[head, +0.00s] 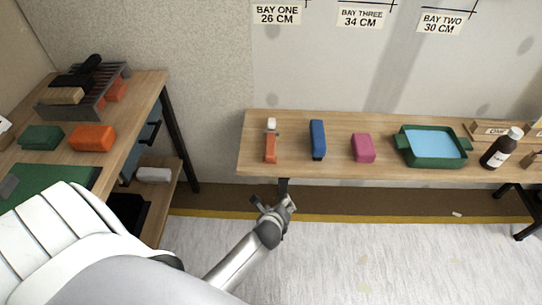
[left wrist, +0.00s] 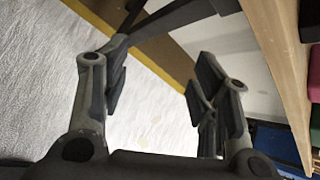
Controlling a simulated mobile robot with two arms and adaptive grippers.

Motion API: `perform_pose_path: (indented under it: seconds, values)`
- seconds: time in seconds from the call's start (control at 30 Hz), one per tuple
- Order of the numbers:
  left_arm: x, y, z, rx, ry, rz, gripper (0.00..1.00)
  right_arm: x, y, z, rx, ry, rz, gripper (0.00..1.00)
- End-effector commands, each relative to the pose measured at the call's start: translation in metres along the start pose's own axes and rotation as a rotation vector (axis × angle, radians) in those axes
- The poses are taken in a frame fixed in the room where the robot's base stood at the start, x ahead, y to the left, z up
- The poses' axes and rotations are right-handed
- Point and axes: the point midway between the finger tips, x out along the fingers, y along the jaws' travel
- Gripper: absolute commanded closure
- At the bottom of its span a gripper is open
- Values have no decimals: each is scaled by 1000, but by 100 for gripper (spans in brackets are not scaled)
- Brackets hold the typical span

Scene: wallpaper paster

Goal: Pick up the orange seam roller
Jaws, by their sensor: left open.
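The orange seam roller (head: 270,147) lies on the left part of the wooden wall table (head: 310,172), its white roller end toward the wall and its orange handle toward the front edge. My left gripper (head: 277,203) is in front of and below that edge, apart from the roller. In the left wrist view my left gripper (left wrist: 160,85) is open, with nothing between its fingers. I cannot make out the seam roller in that view. My right gripper is not in view.
A blue block (head: 318,140), a pink block (head: 362,148), a green tray (head: 434,162) and a brown bottle (head: 501,148) stand right of the roller. A second table (head: 150,92) is at left. The table edge (left wrist: 277,60) runs close by in the wrist view.

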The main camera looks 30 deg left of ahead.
Motion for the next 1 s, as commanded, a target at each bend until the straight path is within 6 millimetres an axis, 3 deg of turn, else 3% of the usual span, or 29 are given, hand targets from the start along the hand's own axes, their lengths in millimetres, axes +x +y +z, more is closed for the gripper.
perform_pose_path:
  seconds: [0.03, 0.2, 0.4, 0.57, 0.8, 1.0]
  values:
    - [2, -14, 18, 93, -59, -24, 45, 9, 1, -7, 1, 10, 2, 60]
    - [-20, -50, 84, 395, -241, -24, 45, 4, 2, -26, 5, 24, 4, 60]
    - [-45, -66, 128, 579, -362, 19, 45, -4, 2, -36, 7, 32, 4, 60]
    - [-43, -69, 139, 620, -385, 34, 45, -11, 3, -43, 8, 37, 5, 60]
    - [-13, -71, 151, 620, -385, 33, 45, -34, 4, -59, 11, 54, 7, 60]
    - [0, -73, 156, 620, -384, 33, 45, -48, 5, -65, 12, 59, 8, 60]
